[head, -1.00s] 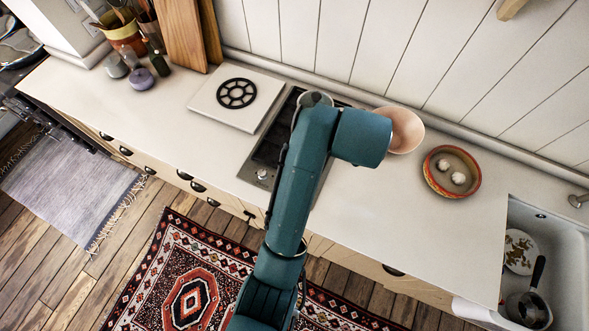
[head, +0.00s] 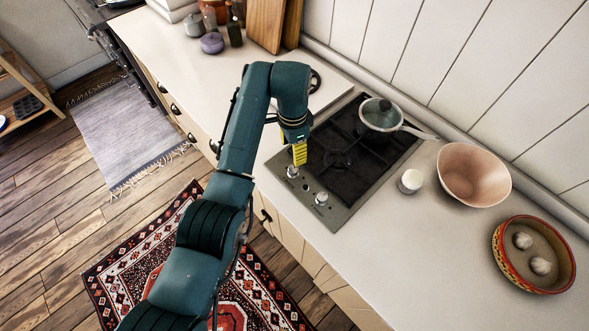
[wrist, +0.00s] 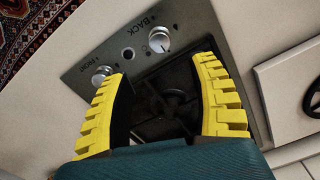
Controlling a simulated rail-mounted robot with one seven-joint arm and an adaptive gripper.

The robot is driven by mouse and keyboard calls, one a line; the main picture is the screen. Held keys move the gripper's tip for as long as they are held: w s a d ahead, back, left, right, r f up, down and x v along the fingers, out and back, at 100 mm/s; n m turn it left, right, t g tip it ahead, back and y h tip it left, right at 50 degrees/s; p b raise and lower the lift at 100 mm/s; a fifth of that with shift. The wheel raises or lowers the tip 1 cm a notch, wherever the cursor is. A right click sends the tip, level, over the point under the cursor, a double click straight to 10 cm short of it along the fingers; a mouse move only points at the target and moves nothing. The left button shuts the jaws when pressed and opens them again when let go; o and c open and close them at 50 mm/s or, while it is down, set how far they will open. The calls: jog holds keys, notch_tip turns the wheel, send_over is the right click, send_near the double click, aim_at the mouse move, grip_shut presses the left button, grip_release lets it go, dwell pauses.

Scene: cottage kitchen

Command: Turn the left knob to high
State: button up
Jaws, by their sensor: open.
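The left knob (head: 293,172) is a small silver knob on the front strip of the black gas hob (head: 318,158). In the wrist view the left knob (wrist: 160,40) sits by the word BACK, just beyond the gap between my fingertips. The right knob (head: 321,199) also shows in the wrist view (wrist: 102,74), near the left fingertip. My gripper (head: 299,155) points down over the left knob. In the wrist view my gripper (wrist: 162,66) has its yellow fingers spread, with nothing between them. I cannot tell whether a finger touches a knob.
A lidded pan (head: 379,115) stands on the back of the hob. A white pot (head: 411,181), a pink bowl (head: 474,175) and a red-rimmed bowl (head: 507,270) stand to the right. A pale board with a black trivet (wrist: 313,95) lies beside the hob.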

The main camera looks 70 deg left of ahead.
aim_at(294, 169)
notch_tip(294, 169, down, 10)
jog(key=shift+f+b, duration=0.2)
jog(key=shift+b, duration=0.3)
jog(key=shift+c, duration=0.4)
grip_shut()
